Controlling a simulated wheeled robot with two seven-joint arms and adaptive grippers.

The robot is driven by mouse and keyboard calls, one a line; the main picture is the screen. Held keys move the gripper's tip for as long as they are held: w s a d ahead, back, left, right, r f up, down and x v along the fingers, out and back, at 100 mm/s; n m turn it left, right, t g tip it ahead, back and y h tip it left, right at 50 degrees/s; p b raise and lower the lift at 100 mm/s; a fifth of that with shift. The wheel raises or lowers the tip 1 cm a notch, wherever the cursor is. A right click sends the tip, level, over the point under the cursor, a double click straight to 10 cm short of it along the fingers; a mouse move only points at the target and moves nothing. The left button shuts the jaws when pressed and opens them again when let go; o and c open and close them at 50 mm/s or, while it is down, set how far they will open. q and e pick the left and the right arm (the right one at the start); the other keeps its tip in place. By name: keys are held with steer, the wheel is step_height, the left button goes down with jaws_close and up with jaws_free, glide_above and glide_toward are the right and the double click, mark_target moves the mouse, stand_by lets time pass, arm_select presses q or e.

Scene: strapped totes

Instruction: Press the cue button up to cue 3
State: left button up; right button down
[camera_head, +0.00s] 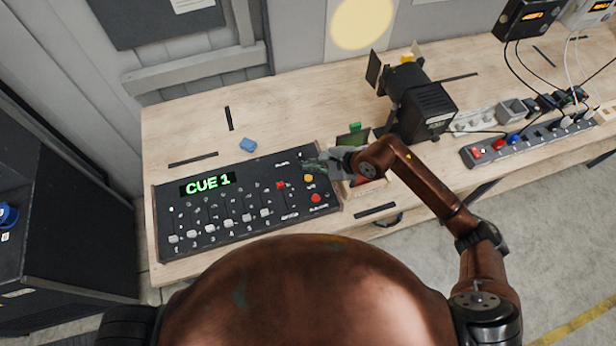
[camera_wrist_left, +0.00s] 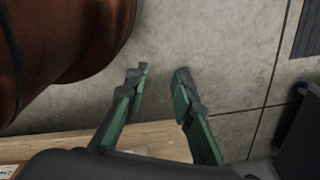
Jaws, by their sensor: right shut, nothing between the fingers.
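The black lighting console (camera_head: 240,237) lies on the wooden table, and its display (camera_head: 207,184) reads "CUE 1" in green. Near its right end are a red button (camera_head: 281,186), a yellow button (camera_head: 309,178) and a lower red button (camera_head: 316,198). Their labels are too small to read surely. My right gripper (camera_head: 308,164) is shut and empty over the console's upper right corner, just above the yellow button in the picture; it hides part of that corner. I cannot tell whether it touches anything. My left gripper (camera_wrist_left: 161,70) is open and empty in the left wrist view, over bare floor.
A blue object (camera_head: 248,145) lies behind the console. A black stage lamp (camera_head: 420,105) stands right of my right gripper. A power strip (camera_head: 530,137) with plugs and cables lies farther right. The wooden table (camera_head: 185,125) has clear room at the back left.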

arm_select(q)
jaws_close()
stand_by(1.3)
